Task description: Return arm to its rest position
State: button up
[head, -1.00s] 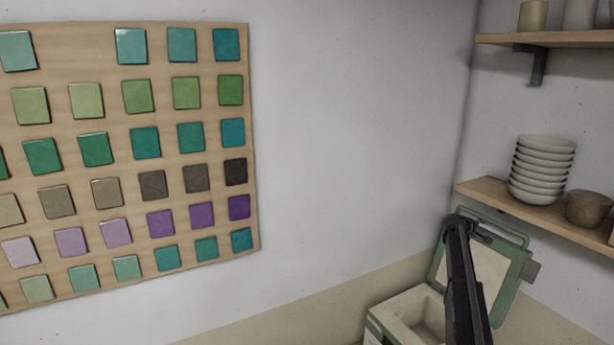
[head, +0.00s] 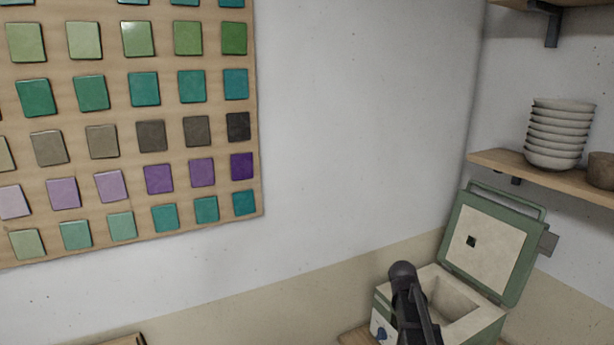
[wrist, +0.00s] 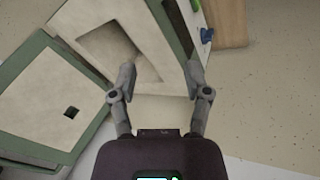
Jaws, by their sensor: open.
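My arm shows in the head view as a dark link at the bottom right, in front of the kiln; the gripper's fingers cannot be made out there. In the wrist view my gripper (wrist: 160,82) is open, with its two grey fingers apart and nothing between them.
A wooden board (head: 75,165) with rows of glazed tiles hangs on the left wall. A shelf (head: 530,178) at the right holds a stack of bowls (head: 558,132) and a brown pot (head: 601,170). The wall between the board and the shelf is bare.

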jog(key=s+a+f+g+y+b, duration=0.1)
jog(key=s+a+f+y+b, duration=0.1)
jog(key=s+a+f, duration=0.2)
jog(key=s+a+f+g+y+b, duration=0.1)
jog(key=s+a+f+y+b, duration=0.1)
jog(key=s+a, duration=0.9)
jog(key=s+f+b, duration=0.1)
jog(key=s+f, duration=0.1)
jog(key=s, duration=0.2)
notch_tip(320, 180, down, 5)
jog(key=b, duration=0.5)
